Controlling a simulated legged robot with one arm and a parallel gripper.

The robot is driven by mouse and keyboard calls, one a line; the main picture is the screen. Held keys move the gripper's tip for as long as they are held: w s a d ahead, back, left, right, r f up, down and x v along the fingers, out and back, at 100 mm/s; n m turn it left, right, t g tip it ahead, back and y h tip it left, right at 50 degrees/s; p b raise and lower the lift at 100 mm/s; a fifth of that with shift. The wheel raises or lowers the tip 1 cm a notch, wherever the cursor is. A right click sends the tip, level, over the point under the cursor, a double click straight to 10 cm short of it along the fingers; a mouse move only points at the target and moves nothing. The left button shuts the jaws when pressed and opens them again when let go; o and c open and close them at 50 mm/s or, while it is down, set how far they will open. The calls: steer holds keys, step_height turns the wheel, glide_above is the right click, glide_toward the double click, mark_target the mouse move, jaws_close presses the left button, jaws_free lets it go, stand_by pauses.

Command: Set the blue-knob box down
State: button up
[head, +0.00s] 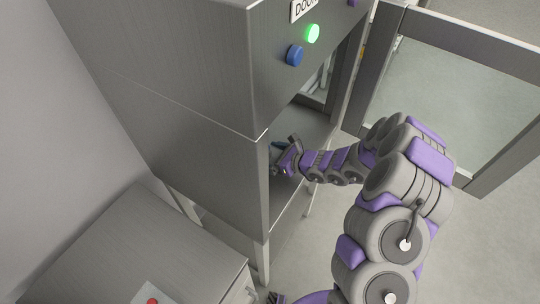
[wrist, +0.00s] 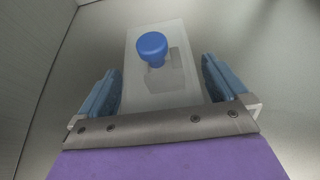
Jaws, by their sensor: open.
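The blue-knob box shows in the wrist view as a pale, whitish box (wrist: 135,85) with a round blue knob (wrist: 152,47) on top. It rests on a grey metal surface inside the cabinet. My gripper (wrist: 160,85) is open, with one blue finger on each side of the box. A gap shows beside the right finger; contact on the left is hard to tell. In the head view my gripper (head: 277,155) reaches into the cabinet opening, and the box cannot be made out there.
The metal cabinet (head: 170,90) has a lit green button (head: 313,33) and a blue button (head: 295,55) on its front. Its framed glass door (head: 460,85) stands open at right. A lower metal unit (head: 130,245) with a red button (head: 152,301) is at lower left.

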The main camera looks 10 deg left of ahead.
steer(key=p+v, duration=0.1)
steer(key=v, duration=1.1)
steer(key=shift+f+p, duration=0.1)
steer(key=shift+p, duration=0.25)
